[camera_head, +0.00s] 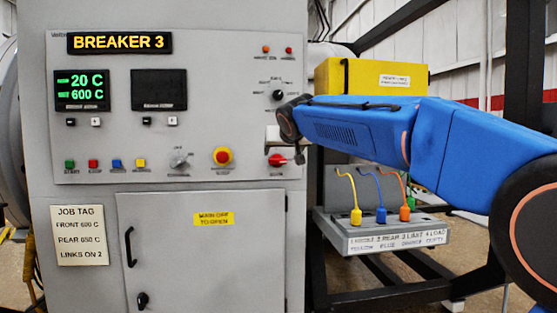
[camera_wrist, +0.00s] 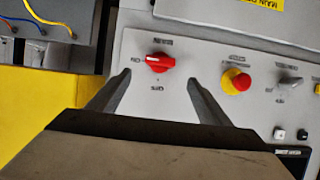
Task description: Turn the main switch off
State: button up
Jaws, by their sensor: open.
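The main switch is a red rotary knob (camera_head: 277,160) at the lower right of the control panel. In the wrist view the red knob (camera_wrist: 158,62) has its handle lying roughly crosswise, in line with a small mark on its left that looks like ON. Another mark, which looks like OFF, is below it. My gripper (camera_wrist: 160,79) is open and empty, with one finger on each side of the knob in the picture and apart from it. In the head view my gripper (camera_head: 299,154) is close at the knob's right, partly hidden by my arm.
A red and yellow emergency button (camera_head: 222,156) and a grey selector (camera_head: 180,159) sit left of the switch. A cabinet door (camera_head: 200,255) is below. A yellow box (camera_head: 370,76) and a link board with coloured plugs (camera_head: 380,233) stand at the right.

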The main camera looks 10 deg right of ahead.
aim_at(278, 161)
jog(key=x, duration=0.9)
jog(key=shift+w+f, duration=0.15)
jog(key=shift+w, duration=0.25)
jog(key=c, duration=1)
jog(key=shift+c, duration=0.2)
